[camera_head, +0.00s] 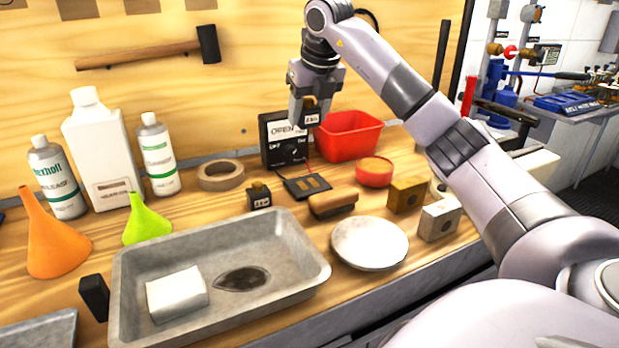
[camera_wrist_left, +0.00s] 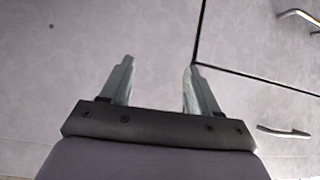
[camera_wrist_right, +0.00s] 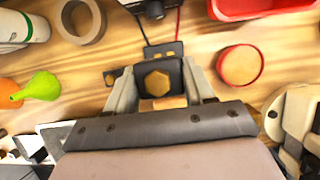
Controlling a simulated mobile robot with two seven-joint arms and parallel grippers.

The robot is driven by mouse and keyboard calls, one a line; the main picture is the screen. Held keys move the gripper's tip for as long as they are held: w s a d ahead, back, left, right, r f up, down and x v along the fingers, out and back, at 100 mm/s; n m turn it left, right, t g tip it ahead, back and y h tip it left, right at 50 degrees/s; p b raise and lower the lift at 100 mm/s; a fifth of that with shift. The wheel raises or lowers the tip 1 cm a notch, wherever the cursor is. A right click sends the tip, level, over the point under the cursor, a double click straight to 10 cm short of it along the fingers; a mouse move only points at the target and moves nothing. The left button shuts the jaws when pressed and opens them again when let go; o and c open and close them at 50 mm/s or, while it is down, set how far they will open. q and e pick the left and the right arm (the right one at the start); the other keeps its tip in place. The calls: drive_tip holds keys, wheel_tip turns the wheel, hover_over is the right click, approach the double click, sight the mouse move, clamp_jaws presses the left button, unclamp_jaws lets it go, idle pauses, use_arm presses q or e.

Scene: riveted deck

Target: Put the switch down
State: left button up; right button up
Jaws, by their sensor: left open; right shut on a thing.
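The switch, a small black block with a brass hexagonal top and a white label, is held by my right gripper (camera_head: 311,108) above the bench, in front of the black box marked OPEN (camera_head: 287,139). In the right wrist view the switch (camera_wrist_right: 157,82) sits between the two fingers, and my right gripper (camera_wrist_right: 160,92) is shut on it. A similar black block (camera_head: 259,196) with a label stands on the bench. A black plate with two brass pads (camera_head: 307,186) lies beside it, wired to the box. My left gripper (camera_wrist_left: 156,75) is open and empty, facing a pale panel.
A grey metal tray (camera_head: 140,258) with a white block and a dark stain fills the front. Bottles and funnels stand left.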

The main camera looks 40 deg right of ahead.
drive_tip(key=b, duration=0.1)
hover_over(306, 182)
drive_tip(key=s, duration=0.1)
drive_tip(key=f, duration=0.8)
drive_tip(key=shift+s+a+f, duration=0.2)
drive_tip(key=shift+f+b, duration=0.5)
drive_tip(key=shift+f, duration=2.15)
drive_tip(key=shift+f, duration=0.1)
drive_tip(key=shift+f, duration=0.15)
drive_tip(key=o, duration=1.1)
